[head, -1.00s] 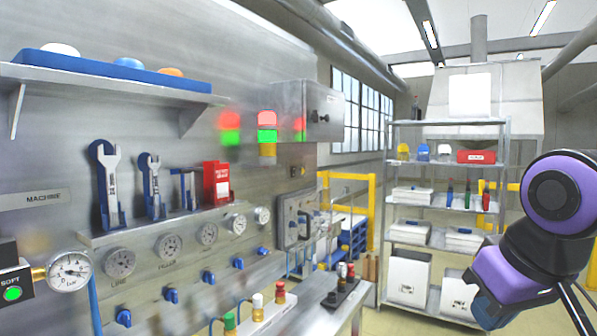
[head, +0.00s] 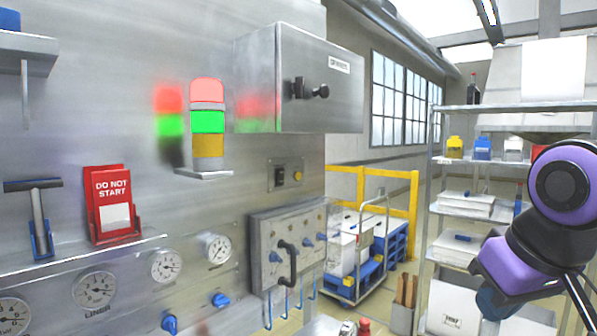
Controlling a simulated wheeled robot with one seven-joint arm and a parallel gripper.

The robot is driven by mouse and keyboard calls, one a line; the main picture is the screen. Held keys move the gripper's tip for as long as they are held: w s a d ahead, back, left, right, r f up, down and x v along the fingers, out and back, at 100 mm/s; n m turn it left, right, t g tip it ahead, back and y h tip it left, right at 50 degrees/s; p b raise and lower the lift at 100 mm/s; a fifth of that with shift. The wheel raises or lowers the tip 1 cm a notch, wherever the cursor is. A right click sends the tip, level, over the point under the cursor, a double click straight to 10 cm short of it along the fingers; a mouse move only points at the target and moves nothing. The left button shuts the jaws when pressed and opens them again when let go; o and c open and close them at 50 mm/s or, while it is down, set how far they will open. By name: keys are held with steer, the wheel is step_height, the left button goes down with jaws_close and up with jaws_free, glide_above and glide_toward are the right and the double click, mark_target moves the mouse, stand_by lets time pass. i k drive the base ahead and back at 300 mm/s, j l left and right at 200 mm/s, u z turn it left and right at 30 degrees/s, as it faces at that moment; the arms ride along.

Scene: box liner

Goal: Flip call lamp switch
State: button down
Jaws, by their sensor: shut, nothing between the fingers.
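A small dark switch plate (head: 286,175) is on the metal wall at the middle of the head view, right of the signal tower and below the grey cabinet. It carries a small black switch (head: 279,176) on its left and a round yellow lamp (head: 298,175) on its right. Which way the switch is set is too small to tell. The lamp does not clearly glow. Purple and black links of my arm show at the right edge, well apart from the plate. My gripper is not in view.
A signal tower (head: 207,122) with red and green lit stands on a bracket left of the plate. A grey cabinet (head: 305,80) juts out above it. A panel with a black handle (head: 288,262) projects below. A shelf rack (head: 470,220) stands at the right.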

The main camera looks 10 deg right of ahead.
mark_target(281, 173)
steer(key=i+l, duration=0.35)
steer(key=i+l+u, duration=0.15)
steer(key=i+l, duration=0.15)
steer(key=l, duration=0.25)
